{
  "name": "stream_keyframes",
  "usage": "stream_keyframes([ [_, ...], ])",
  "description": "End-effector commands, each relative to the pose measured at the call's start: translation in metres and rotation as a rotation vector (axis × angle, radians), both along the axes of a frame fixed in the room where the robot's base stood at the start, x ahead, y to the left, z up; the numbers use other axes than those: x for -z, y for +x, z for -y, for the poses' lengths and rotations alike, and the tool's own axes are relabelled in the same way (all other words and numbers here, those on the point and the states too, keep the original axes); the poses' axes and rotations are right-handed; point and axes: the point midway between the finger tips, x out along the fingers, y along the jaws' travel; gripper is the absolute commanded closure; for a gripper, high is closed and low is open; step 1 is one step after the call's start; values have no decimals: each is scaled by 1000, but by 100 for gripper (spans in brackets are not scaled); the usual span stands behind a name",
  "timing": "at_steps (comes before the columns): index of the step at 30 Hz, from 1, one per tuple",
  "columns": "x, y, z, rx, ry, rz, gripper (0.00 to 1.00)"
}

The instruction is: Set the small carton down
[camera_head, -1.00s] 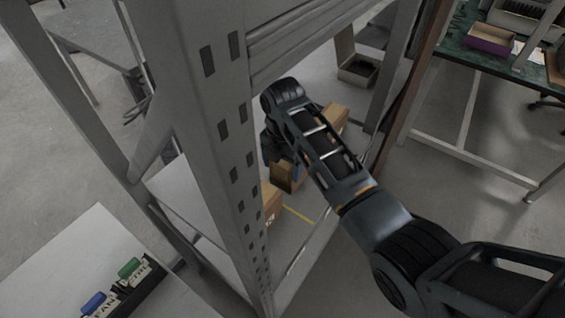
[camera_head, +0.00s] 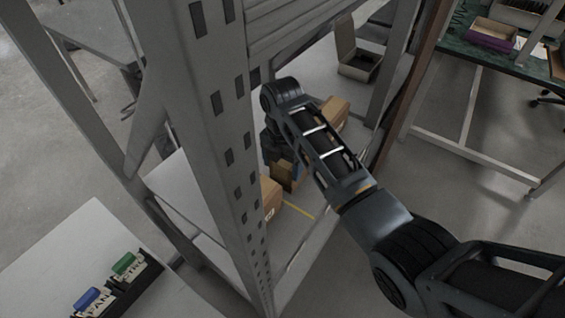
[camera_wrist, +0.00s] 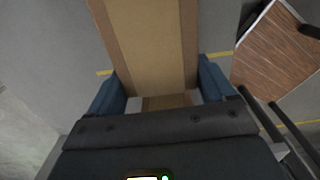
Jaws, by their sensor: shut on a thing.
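The small carton (camera_wrist: 150,40) is brown with a lighter tape-like band along its middle. In the wrist view it fills the space between the blue fingers of my gripper (camera_wrist: 160,88), which is shut on it. In the head view my gripper (camera_head: 277,150) is inside the grey shelving rack, partly hidden by my arm. A dark brown side of the carton (camera_head: 284,175) shows just below it, over the grey shelf board (camera_head: 291,232). I cannot tell whether the carton touches the board.
A brown box (camera_head: 271,196) stands close at the left, partly behind the rack's upright (camera_head: 215,130). Another box (camera_head: 337,110) is behind my arm. An open box (camera_head: 359,66) sits farther back. A yellow line (camera_head: 299,211) marks the board, with bare room around it.

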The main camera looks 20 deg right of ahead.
Motion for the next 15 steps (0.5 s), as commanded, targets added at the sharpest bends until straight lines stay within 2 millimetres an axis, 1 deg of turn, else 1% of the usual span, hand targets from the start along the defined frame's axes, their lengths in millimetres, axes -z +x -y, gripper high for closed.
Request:
stream_keyframes([
  [10,6,0,0,0,0,1,73],
  [11,6,1,0,0,0,1,15],
  [15,5,0,0,0,0,1,2],
])
